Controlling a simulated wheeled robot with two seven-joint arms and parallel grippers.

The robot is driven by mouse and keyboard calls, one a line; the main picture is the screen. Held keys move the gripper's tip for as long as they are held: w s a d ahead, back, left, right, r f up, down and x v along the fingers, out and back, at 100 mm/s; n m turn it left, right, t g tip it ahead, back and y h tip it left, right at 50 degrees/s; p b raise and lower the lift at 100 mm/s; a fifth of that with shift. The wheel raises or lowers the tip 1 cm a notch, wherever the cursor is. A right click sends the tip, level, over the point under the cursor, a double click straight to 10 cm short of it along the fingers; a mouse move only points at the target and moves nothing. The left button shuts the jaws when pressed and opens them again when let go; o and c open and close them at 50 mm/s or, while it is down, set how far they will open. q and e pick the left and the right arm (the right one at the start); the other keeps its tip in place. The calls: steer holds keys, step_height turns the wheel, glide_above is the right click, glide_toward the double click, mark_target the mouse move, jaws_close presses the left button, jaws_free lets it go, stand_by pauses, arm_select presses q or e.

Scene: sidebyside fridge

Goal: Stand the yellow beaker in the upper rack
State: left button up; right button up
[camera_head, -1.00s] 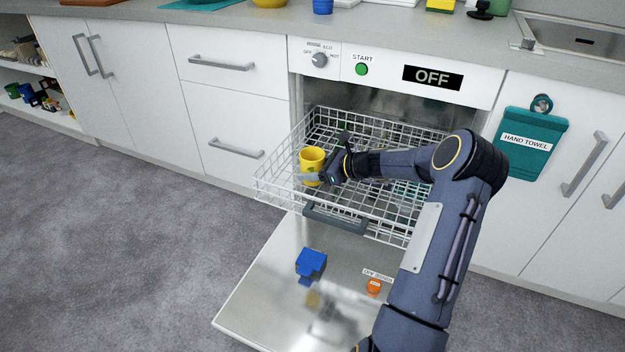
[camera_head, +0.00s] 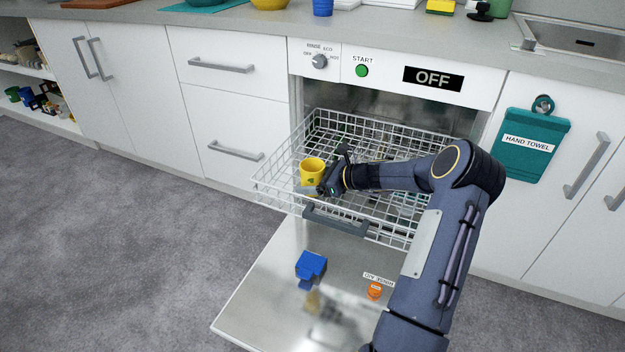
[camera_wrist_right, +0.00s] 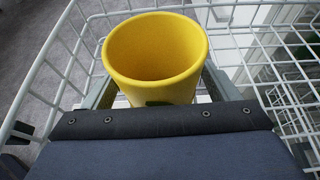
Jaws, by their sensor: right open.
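The yellow beaker (camera_head: 312,171) stands upright, mouth up, in the front left part of the pulled-out upper rack (camera_head: 262,190). My right gripper (camera_head: 322,182) is low at the beaker's right side. In the right wrist view the beaker (camera_wrist_right: 155,55) sits between the two open fingers (camera_wrist_right: 157,92), one on each side of it. Whether a finger touches it I cannot tell. The beaker's base is hidden behind the gripper body in the wrist view. My left gripper is not in view.
The dishwasher door (camera_head: 265,290) is folded down below the rack, with a blue object (camera_head: 311,265) and an orange piece (camera_head: 375,291) on it. The rack's grey handle (camera_head: 335,220) is at its front. A blue cup (camera_head: 323,7) stands on the counter.

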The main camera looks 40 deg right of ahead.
steer(key=shift+s+d+r, duration=0.1)
steer(key=shift+s+r, duration=0.05)
steer(key=shift+r, duration=0.1)
steer(key=p+v, duration=0.4)
steer(key=v, duration=0.7)
steer(key=shift+s+d, duration=0.1)
steer(key=shift+d, duration=0.05)
steer(key=s+a+r+n+g, duration=0.2)
steer(key=a+r+n, duration=0.25)
steer(key=a, duration=0.35)
steer(key=s+a+r+n+g, duration=0.2)
steer(key=a+r+n, duration=0.1)
steer(key=a+n, duration=0.35)
steer(key=s+a+r+n+g, duration=0.2)
steer(key=s+a+r+n, duration=0.15)
steer(key=a, duration=0.45)
steer(key=s+a+n+h, duration=0.1)
steer(key=s+a+n, duration=0.3)
steer(key=s+n, duration=0.3)
steer(key=s+a+n+h, duration=0.1)
steer(key=s+a+n, duration=0.4)
steer(key=s+n, duration=0.2)
steer(key=shift+s+a, duration=0.15)
steer(key=shift+s, duration=0.95)
steer(key=shift+f+n, duration=0.1)
steer(key=shift+n, duration=0.15)
